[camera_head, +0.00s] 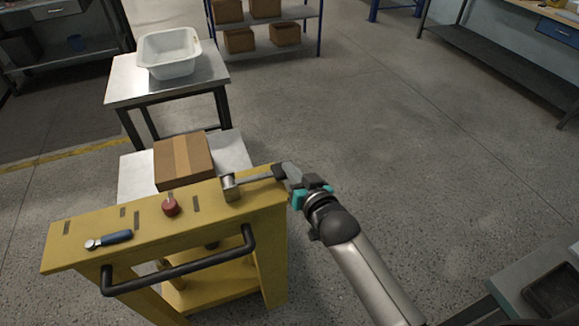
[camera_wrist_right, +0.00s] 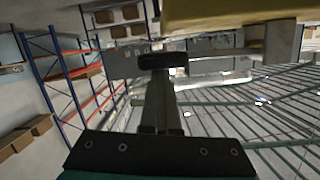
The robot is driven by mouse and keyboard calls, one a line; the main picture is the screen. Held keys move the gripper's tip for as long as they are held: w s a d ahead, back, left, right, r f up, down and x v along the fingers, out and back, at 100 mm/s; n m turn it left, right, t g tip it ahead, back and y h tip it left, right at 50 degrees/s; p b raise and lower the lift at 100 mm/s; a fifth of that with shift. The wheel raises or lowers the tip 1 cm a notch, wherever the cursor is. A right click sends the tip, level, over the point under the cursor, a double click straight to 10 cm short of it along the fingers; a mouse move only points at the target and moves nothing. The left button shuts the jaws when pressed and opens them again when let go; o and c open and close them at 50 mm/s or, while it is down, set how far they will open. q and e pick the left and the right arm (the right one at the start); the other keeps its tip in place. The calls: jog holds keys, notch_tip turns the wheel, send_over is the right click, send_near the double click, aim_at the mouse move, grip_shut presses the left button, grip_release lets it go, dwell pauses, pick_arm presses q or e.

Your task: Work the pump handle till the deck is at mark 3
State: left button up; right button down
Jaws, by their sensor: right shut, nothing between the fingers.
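The pump handle (camera_head: 255,177) is a grey lever running right from a metal pivot post (camera_head: 229,187) on top of the yellow cart (camera_head: 80,243). Its dark grip (camera_head: 279,170) is at the cart's right end. My right gripper (camera_head: 293,174) is shut and empty, close beside the grip. In the right wrist view the black grip (camera_wrist_right: 163,61) lies across the tips of my right gripper (camera_wrist_right: 160,85); I cannot tell whether they touch. The pale deck (camera_head: 235,150) behind the yellow top carries a cardboard box (camera_head: 182,160). No mark number is legible. My left gripper is not in view.
A red knob (camera_head: 170,206) and a blue-handled tool (camera_head: 116,237) are on the yellow top. A black push bar (camera_head: 180,272) juts from its front. A table (camera_head: 120,90) with a white tub (camera_head: 168,52) stands behind.

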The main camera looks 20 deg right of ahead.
jog(key=r+p+v, duration=0.2)
jog(key=v, duration=0.8)
jog(key=shift+d, duration=0.2)
dwell(2.7)
jog(key=a+r+n+h, duration=0.2)
jog(key=a+r+n, duration=0.2)
jog(key=a+r, duration=0.1)
jog(key=shift+r, duration=0.7)
jog(key=shift+a+n, duration=0.1)
jog(key=shift+n, duration=0.2)
